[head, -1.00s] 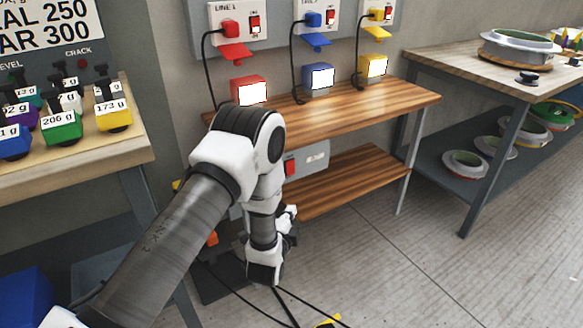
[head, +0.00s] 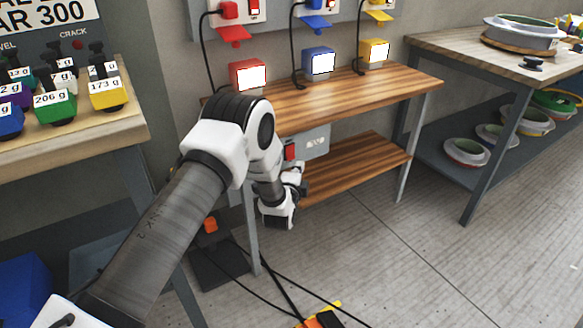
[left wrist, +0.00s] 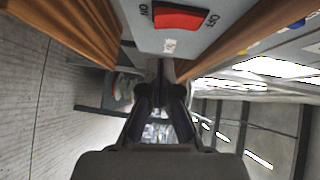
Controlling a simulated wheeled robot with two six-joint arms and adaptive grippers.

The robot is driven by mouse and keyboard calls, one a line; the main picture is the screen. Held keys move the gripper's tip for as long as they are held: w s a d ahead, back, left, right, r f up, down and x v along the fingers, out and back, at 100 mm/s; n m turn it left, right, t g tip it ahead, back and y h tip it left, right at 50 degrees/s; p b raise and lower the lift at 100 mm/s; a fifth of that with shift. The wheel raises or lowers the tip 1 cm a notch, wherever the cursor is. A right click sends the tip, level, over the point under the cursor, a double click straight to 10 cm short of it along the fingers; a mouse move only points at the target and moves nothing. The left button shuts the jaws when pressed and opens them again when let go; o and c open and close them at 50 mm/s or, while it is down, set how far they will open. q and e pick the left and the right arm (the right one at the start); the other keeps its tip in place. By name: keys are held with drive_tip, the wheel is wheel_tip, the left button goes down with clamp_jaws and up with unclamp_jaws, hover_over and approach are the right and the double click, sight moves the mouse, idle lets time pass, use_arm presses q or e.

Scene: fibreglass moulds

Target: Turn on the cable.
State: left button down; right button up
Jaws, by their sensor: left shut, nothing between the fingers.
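A grey switch box (head: 312,145) with a red rocker switch (head: 290,152) is mounted under the front of the wooden bench. In the left wrist view the red rocker (left wrist: 180,18) sits at the top on the grey box face (left wrist: 150,38), between the letters ON and OFF; I cannot tell which way it is tipped. My left gripper (left wrist: 161,75) is shut and empty, its fingertips near the box and apart from the rocker. In the head view my wrist largely hides its fingers, just below the box. Black cables (head: 285,280) lie on the floor. My right gripper is not in view.
The wooden bench (head: 380,85) carries red, blue and yellow lit boxes below wall sockets with cables. Its lower shelf (head: 350,165) is bare. A table with coloured weights (head: 85,140) stands left; a mould table (head: 450,42) stands right.

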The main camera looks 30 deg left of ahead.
sight(295, 157)
use_arm(q)
drive_tip(key=a, duration=0.1)
drive_tip(key=w+a, duration=0.2)
drive_tip(key=shift+a+f+b, duration=0.15)
drive_tip(key=shift+f+b, duration=0.1)
drive_tip(key=shift+b, duration=0.1)
drive_tip(key=shift+s, duration=0.1)
